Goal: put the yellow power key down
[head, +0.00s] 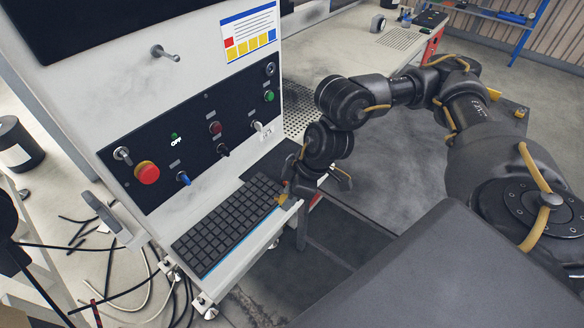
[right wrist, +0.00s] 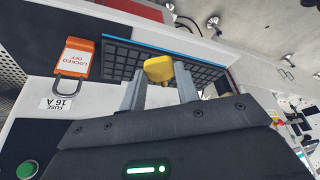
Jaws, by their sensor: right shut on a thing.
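The yellow power key (right wrist: 158,68) is between the fingertips of my right gripper (right wrist: 160,84), which is shut on it. In the right wrist view the key shows over the black keyboard (right wrist: 205,75). I cannot tell whether it touches the keyboard. In the head view a small yellow bit of the key (head: 282,199) shows at my right gripper (head: 286,194), by the right end of the keyboard (head: 228,220). My left gripper is not in view.
An orange "LOCKED OFF" padlock (right wrist: 78,57) lies beside the keyboard. The black control panel (head: 190,155) with a red stop button (head: 147,172) and several switches rises behind the shelf. Loose cables (head: 130,275) lie at lower left. A perforated worktop (head: 300,105) extends behind.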

